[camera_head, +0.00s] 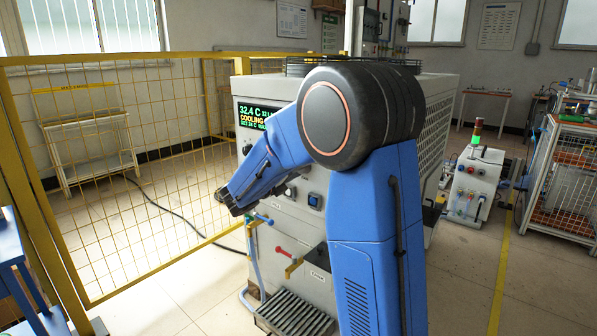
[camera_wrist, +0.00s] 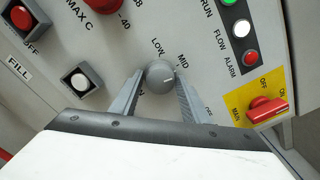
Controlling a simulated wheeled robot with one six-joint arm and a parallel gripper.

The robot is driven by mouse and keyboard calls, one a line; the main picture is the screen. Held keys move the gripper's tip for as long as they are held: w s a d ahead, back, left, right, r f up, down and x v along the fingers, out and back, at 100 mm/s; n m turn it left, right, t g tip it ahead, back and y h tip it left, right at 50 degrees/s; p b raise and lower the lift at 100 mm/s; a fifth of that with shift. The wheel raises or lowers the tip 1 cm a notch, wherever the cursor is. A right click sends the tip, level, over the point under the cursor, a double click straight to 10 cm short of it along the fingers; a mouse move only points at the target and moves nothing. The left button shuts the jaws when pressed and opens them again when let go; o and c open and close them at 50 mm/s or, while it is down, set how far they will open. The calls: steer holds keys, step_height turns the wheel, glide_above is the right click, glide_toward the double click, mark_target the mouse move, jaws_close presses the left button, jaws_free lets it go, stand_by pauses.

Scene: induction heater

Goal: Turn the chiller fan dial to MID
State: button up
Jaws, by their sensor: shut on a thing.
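The chiller fan dial (camera_wrist: 160,76) is a round grey knob on the panel in the wrist view. LOW is printed above it and MID to its upper right; another label at lower right is partly hidden by a finger. A faint light mark on the knob points roughly right, but its exact setting is hard to read. My gripper (camera_wrist: 157,84) has one finger on each side of the knob and is shut on it. In the head view my gripper (camera_head: 228,200) is at the front of the chiller (camera_head: 318,200); my arm hides the dial there.
Beside the dial are a red knob (camera_wrist: 103,3), a white button (camera_wrist: 80,80), indicator lamps (camera_wrist: 242,28) and a red main switch (camera_wrist: 266,111) on yellow. A yellow mesh fence (camera_head: 130,170) stands left.

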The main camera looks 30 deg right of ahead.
steer(key=shift+n, duration=0.9)
steer(key=o, duration=0.9)
steer(key=shift+c, duration=0.2)
steer(key=shift+a, duration=0.15)
steer(key=v, duration=1.7)
steer(key=shift+a, duration=0.1)
